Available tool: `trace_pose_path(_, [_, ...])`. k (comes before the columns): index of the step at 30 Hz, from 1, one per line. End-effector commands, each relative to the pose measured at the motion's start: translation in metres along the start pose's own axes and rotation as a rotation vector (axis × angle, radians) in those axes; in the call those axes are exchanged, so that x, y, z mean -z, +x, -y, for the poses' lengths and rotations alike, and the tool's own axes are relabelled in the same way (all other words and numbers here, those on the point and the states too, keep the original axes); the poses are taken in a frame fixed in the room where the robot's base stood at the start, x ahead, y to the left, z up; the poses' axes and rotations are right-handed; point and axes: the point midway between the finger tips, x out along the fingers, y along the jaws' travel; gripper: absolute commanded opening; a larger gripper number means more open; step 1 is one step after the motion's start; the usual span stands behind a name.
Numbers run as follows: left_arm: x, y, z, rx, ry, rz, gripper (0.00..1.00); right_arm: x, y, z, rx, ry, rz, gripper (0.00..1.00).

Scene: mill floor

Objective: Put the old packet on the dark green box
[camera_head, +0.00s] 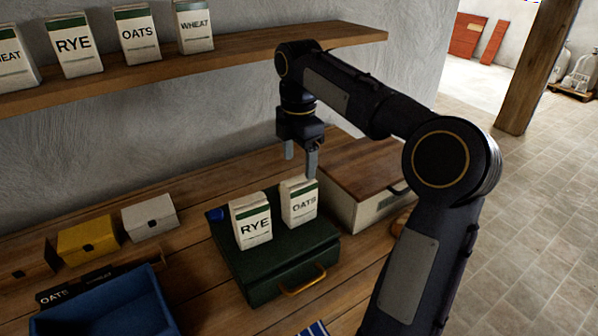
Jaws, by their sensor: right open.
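The dark green box (270,277) sits on the wooden bench, with a brass handle on its front. Two white packets with green tops stand upright on its lid: a RYE packet (251,221) on the left and an OATS packet (299,203) on the right. I cannot tell from their looks which packet is the old one. My right gripper (301,167) points down, open and empty, just above and behind the OATS packet; whether it touches the packet is unclear. My left gripper is not in view.
A wood-lidded box (364,175) stands close right of the green box. A shelf (200,64) above holds several packets. A blue bin (107,305), a yellow box (87,241) and a white box (150,217) sit on the left of the bench.

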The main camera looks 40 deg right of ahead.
Motion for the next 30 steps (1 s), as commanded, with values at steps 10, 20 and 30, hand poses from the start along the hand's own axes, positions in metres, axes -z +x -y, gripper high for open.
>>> trace_pose_path(10, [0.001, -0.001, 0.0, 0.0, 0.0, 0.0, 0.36, 0.016, -0.011, 0.014, -0.029, 0.071, 0.01, 0.69])
trace_pose_path(20, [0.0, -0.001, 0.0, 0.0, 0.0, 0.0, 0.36, 0.1, 0.034, 0.144, -0.197, 0.871, -0.234, 0.69])
trace_pose_path(30, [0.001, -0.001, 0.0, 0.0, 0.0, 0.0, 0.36, 0.15, 0.107, 0.223, -0.063, 1.518, -0.644, 0.69])
